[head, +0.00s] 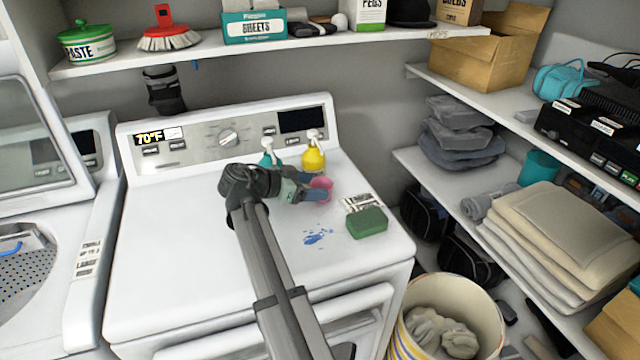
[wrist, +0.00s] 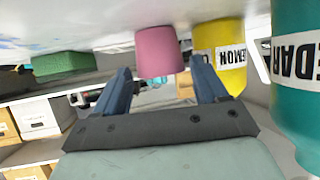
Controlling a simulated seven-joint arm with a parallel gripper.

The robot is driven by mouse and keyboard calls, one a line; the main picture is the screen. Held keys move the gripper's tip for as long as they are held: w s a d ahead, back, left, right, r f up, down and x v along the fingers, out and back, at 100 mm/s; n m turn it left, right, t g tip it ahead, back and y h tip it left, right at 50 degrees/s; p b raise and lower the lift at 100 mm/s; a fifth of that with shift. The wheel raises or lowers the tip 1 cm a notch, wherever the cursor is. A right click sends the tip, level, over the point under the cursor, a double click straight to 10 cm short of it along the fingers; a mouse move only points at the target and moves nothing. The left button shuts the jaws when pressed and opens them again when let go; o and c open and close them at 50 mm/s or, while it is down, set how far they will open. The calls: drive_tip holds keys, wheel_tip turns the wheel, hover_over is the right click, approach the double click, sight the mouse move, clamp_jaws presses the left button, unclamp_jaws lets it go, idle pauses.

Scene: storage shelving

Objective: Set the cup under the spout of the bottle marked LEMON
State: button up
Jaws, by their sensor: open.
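The pink cup (head: 322,183) stands on the white machine top, in front of the yellow bottle (head: 313,158). In the wrist view, which is upside down, the yellow bottle (wrist: 232,72) bears a label reading LEMON and is close behind the cup (wrist: 158,50). A teal bottle (head: 267,159) stands left of the yellow one; its label reads CEDAR in the wrist view (wrist: 297,70). My gripper (head: 318,189) is open at the cup. In the wrist view the cup shows between the fingertips (wrist: 162,70), with a gap on each side. The LEMON spout is hidden in the wrist view.
A green sponge (head: 367,222) and a small label card (head: 357,202) lie right of my gripper. A blue smear (head: 318,237) marks the machine top. The control panel (head: 230,135) rises behind the bottles. The front left of the machine top is clear.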

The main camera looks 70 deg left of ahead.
drive_tip(key=s, duration=0.3)
drive_tip(key=s+d, duration=0.1)
drive_tip(key=s, duration=0.2)
drive_tip(key=s+d, duration=0.1)
drive_tip(key=s, duration=0.2)
drive_tip(key=shift+s, duration=0.25)
